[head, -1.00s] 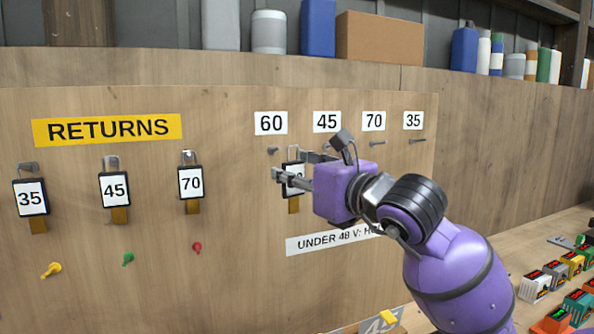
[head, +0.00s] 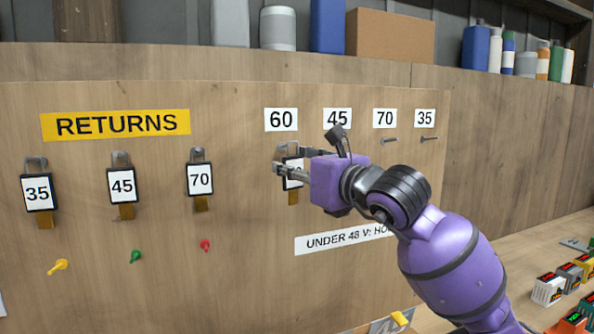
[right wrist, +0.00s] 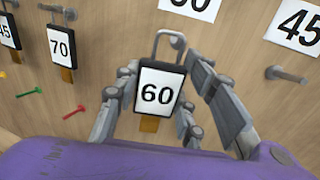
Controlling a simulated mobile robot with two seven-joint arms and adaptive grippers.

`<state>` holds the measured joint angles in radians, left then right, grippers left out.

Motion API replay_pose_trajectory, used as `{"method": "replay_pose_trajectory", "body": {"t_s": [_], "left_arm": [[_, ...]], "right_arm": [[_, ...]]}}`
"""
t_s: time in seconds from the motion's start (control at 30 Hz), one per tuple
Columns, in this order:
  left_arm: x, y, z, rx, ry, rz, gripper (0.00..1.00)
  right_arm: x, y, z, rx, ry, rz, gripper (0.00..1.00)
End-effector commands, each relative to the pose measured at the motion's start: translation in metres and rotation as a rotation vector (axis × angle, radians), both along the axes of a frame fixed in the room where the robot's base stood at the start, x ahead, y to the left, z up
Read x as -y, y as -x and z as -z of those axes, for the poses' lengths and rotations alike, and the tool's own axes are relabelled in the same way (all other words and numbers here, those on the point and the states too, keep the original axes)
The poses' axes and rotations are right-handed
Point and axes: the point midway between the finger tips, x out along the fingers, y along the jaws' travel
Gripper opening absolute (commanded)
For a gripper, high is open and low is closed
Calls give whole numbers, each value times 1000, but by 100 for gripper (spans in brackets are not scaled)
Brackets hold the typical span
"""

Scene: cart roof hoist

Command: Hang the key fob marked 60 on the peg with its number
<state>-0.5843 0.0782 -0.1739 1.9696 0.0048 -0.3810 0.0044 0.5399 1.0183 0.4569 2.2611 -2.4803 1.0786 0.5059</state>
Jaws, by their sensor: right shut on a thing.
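The key fob marked 60 (right wrist: 157,92) is a black-framed white tag with a metal loop on top and a brown tab below. My right gripper (head: 288,167) is shut on its sides, holding it upright close to the board. In the head view the fob (head: 292,184) is partly hidden by the fingers. The 60 label (head: 281,119) is on the board just above the fob's loop. I cannot make out the peg under that label, nor whether the loop is around it or in front of it. My left gripper is not in view.
Bare pegs show under the 70 label (head: 384,118) and the 35 label (head: 425,118). The 45 label (head: 337,118) has a bare peg (right wrist: 287,74) in the right wrist view. Fobs 35 (head: 38,192), 45 (head: 122,186) and 70 (head: 200,180) hang under the RETURNS sign (head: 116,124).

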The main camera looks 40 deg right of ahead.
Motion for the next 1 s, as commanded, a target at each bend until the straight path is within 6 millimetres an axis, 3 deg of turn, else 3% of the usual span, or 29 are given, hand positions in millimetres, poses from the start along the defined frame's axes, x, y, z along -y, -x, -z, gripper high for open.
{"method": "replay_pose_trajectory", "body": {"t_s": [0.6,1.0], "left_arm": [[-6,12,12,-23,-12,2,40],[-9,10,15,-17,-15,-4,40]], "right_arm": [[8,-36,4,-1,0,-1,6],[11,-45,6,1,0,0,6]]}}
